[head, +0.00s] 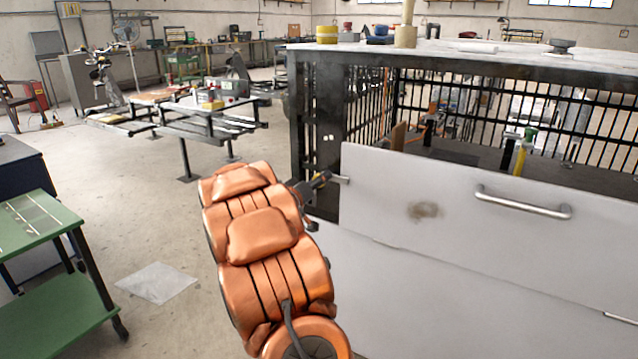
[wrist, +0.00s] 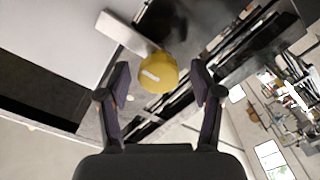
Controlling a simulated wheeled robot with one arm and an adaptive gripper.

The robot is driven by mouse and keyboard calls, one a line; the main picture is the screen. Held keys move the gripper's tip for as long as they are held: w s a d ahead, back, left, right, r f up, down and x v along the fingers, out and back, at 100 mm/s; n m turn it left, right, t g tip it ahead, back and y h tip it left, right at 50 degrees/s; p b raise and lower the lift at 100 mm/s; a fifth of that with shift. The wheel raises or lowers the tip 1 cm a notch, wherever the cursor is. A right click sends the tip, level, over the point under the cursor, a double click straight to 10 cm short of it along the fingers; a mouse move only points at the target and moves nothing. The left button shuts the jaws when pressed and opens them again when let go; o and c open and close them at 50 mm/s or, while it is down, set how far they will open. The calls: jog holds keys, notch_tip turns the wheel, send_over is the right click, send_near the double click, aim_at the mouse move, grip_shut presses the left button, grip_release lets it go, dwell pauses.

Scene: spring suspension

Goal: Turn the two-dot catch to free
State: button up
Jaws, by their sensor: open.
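The catch has a round yellow knob (wrist: 157,73) with a white bar mark, seen in the wrist view. A pale flat bar (wrist: 124,32) reaches from beside the knob to the upper left. My gripper (wrist: 160,80) is open, its two dark fingers on either side of the knob, with visible gaps. In the head view my gripper (head: 318,183) is at the left edge of the white panel (head: 390,195); it largely hides the knob. Two small pale dots (head: 327,137) show on the dark post above it.
The panel carries a bar handle (head: 523,204) and a dark smudge. Black bars and the dark bench frame (head: 305,120) stand behind. The bench top (head: 470,60) holds several small items. A green cart (head: 50,240) is at left; the floor between is mostly clear.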

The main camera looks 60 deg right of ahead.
jog(key=shift+d, duration=0.45)
grip_shut()
dwell(0.4)
